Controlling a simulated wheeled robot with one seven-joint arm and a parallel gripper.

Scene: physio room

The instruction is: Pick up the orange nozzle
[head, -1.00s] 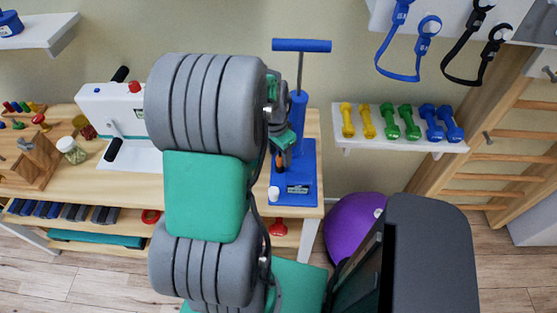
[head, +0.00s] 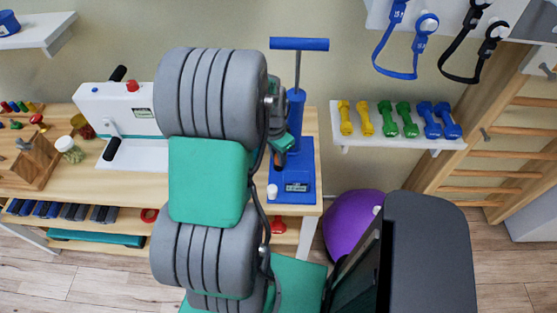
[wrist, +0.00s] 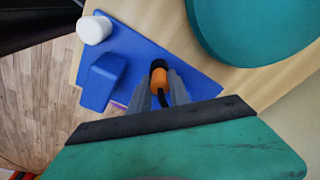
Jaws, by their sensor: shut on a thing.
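The orange nozzle (wrist: 159,77) with a dark tip sits between the two grey fingers of my gripper (wrist: 163,92) in the wrist view. The fingers are shut on it, and a dark hose shows behind it. The nozzle is over the blue base of the pump (wrist: 135,48). In the head view, the blue pump (head: 293,178) stands at the right end of the wooden table, with a T-handle on top.
A white cap (wrist: 94,29) stands on the pump base's corner. A round teal object (wrist: 262,28) lies close by on the table. A white machine (head: 120,112) is left of my arm. A shelf of dumbbells (head: 398,137) hangs to the right, above a purple ball (head: 350,222).

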